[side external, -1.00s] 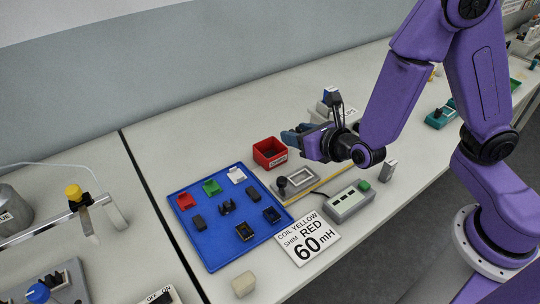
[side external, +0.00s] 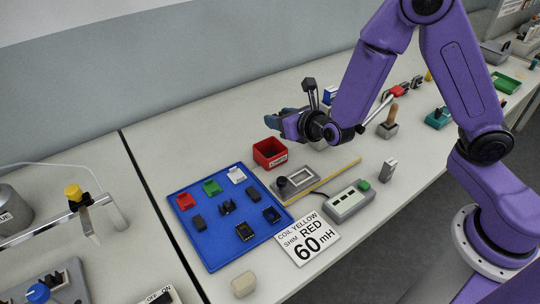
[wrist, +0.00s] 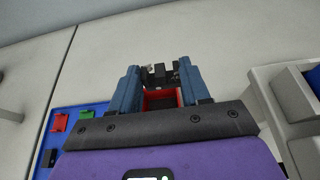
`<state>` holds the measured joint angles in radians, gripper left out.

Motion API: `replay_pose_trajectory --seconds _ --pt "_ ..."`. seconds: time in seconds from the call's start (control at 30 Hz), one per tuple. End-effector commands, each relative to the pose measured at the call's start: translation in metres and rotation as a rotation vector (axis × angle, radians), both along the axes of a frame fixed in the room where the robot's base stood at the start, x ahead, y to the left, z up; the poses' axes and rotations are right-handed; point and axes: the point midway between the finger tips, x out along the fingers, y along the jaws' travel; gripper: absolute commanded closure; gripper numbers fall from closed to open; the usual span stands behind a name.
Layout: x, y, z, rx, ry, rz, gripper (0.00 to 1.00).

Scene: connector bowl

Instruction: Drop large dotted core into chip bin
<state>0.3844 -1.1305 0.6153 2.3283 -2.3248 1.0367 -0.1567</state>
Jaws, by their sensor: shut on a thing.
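My gripper (side external: 274,122) is above and slightly behind the red bin in the side view, with its blue fingers pointing left. In the wrist view my gripper (wrist: 160,76) is shut on a dark, blocky core (wrist: 158,74) between the fingertips. Any dots on the core are too small to make out. The red open bin (side external: 270,153), with a white label I cannot read clearly, stands on the table behind the blue tray. In the wrist view the red bin (wrist: 160,103) shows between the fingers, below the core, partly hidden.
A blue tray (side external: 208,247) holds red, green, white and several black parts. Right of it are a grey frame fixture (side external: 314,172), a meter box (side external: 345,205) with a green button, and a card (side external: 307,240) reading "COIL YELLOW SHIM RED 60 mH".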

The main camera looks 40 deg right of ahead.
Motion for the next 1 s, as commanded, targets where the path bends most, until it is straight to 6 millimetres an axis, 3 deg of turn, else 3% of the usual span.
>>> replay_pose_trajectory --seconds 0.23,0.57,0.6,0.7,1.0 --pt "0.0 0.0 -0.018 -0.001 0.0 0.0 0.85" --pt "0.0 0.0 -0.021 0.001 -0.002 0.001 0.85" --pt "0.0 0.0 -0.021 0.001 -0.002 0.001 0.51" --pt "0.0 0.0 -0.021 0.001 -0.001 0.001 0.24" --pt "-0.002 0.0 -0.021 0.0 0.0 0.001 0.24"
